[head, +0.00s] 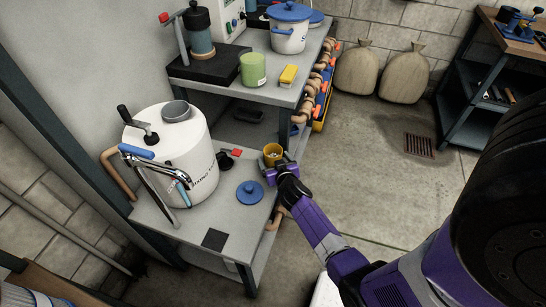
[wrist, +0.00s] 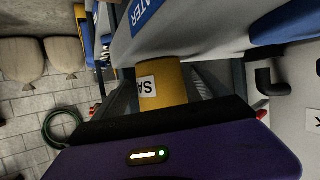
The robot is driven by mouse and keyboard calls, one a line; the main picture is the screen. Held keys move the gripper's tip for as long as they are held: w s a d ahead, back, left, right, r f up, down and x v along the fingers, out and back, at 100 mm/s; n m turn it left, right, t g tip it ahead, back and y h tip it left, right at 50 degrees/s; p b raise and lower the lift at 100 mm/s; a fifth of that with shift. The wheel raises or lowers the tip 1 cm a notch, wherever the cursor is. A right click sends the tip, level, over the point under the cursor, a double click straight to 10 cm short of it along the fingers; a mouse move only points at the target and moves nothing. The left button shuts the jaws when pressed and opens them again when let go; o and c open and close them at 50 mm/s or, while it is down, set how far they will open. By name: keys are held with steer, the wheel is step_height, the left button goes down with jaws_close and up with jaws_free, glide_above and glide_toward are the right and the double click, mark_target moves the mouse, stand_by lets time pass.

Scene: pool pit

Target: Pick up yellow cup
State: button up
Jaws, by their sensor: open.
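The yellow cup (head: 272,154) stands at the right edge of the lower grey bench, with its open top showing in the head view. In the wrist view the yellow cup (wrist: 162,82) is straight ahead, with a white label on its side. My gripper (head: 276,172) is right at the cup, on its near side. In the wrist view my gripper (wrist: 160,98) is open, with its fingers on either side of the cup. I cannot tell whether either finger touches it. The cup's lower part is hidden by my gripper.
On the same bench (head: 213,239) are a large white tank (head: 180,150), a blue lid (head: 250,193) and a black-and-red fitting (head: 228,157). A higher shelf behind holds a green cup (head: 253,70), a yellow block (head: 289,76) and a white bucket (head: 289,35). Open floor lies to the right.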

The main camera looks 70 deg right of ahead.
steer(key=shift+w+d+f, duration=0.2)
steer(key=shift+w+d, duration=0.05)
steer(key=shift+d, duration=0.1)
steer(key=c, duration=1.5)
